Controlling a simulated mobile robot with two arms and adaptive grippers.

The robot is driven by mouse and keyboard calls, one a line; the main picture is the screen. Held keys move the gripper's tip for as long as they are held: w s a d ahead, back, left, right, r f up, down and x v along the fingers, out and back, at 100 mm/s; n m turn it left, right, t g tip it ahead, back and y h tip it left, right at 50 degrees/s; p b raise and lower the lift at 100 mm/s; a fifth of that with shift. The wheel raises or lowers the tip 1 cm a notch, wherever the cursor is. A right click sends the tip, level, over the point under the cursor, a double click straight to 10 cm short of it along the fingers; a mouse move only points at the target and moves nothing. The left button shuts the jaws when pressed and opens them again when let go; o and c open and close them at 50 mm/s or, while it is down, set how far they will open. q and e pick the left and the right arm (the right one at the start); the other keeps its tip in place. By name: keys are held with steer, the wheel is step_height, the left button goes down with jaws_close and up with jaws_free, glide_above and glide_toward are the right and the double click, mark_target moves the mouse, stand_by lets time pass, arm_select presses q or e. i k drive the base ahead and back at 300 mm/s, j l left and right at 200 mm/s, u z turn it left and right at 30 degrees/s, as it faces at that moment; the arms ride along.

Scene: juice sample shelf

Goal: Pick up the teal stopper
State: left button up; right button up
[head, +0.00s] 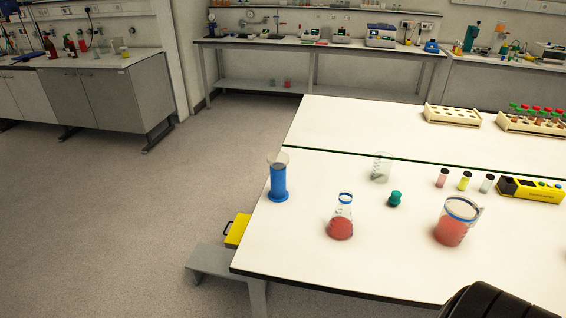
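The teal stopper (395,199) stands on the white table (330,262), between the flask and the large beaker. An Erlenmeyer flask (341,222) with red liquid and a blue ring is in front of it to the left. A large beaker (456,221) of red liquid is to its right. An empty-looking clear beaker (381,168) is just behind it. Nothing touches the stopper. Neither of my grippers shows in the head view. Only a black rounded part is seen at the bottom right edge.
A blue cylinder (278,184) stands near the table's left edge. Small dark-capped vials (464,181) and a yellow-black device (531,189) are to the right. Cream racks (452,115) stand farther back. The table front left of the large beaker is clear.

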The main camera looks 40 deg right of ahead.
mark_target(394, 200)
steer(key=z, duration=1.6)
